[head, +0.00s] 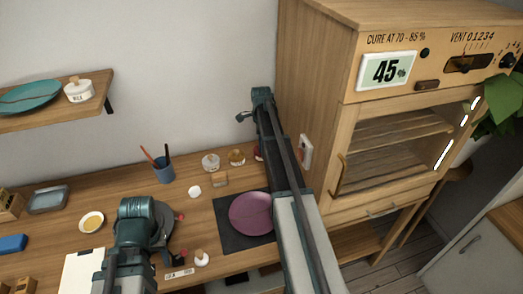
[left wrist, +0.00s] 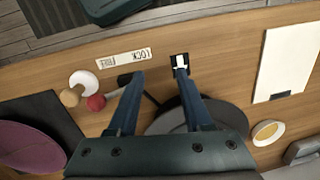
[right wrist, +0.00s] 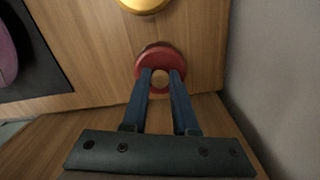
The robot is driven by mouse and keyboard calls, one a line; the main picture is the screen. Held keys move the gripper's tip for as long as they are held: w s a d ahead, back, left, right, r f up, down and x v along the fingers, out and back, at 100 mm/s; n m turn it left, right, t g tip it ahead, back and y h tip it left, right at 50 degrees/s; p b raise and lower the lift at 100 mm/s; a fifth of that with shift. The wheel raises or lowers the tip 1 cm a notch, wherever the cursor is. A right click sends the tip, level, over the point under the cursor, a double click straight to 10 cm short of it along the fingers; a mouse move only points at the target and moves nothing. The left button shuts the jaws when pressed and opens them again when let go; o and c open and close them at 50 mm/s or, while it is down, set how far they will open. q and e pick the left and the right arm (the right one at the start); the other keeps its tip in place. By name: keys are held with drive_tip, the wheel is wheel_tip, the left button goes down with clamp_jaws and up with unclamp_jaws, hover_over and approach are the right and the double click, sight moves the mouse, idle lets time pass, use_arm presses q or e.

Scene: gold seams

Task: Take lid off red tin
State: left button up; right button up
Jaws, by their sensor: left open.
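The red tin shows in the right wrist view with its round red lid (right wrist: 160,64) seen from above; a pale knob (right wrist: 160,79) stands at its centre. My right gripper (right wrist: 162,73) has its fingers on both sides of the knob, apparently shut on it. Whether the lid still touches the tin cannot be told. In the head view only a sliver of the red tin (head: 257,153) shows beside my right arm, which hides that gripper. My left gripper (left wrist: 160,77) is open and empty above the table, near a grey disc (left wrist: 230,112).
A gold-lidded jar (right wrist: 143,4) stands close to the red tin. A purple plate (head: 250,213) lies on a dark mat (head: 230,239). A wooden cabinet (head: 308,60) rises at the right. A blue cup (head: 163,170) stands near the wall; small jars stand along the back.

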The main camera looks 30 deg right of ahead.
clamp_jaws()
use_arm(q)
drive_tip(key=shift+r, duration=0.2)
use_arm(e)
drive_tip(key=shift+r, duration=0.15)
wheel_tip(320, 180, up, 3)
drive_tip(key=p, duration=0.3)
drive_tip(key=shift+r, duration=0.1)
drive_tip(key=shift+s+r+p, duration=0.15)
drive_tip(key=shift+r+p, duration=0.15)
drive_tip(key=shift+p, duration=0.3)
use_arm(q)
wheel_tip(320, 180, up, 5)
drive_tip(key=shift+f+p, duration=0.2)
drive_tip(key=shift+p, duration=0.2)
use_arm(e)
drive_tip(key=s+a, duration=0.7)
drive_tip(key=s, duration=0.7)
drive_tip(key=shift+a+r, duration=0.2)
drive_tip(key=shift+r, duration=0.25)
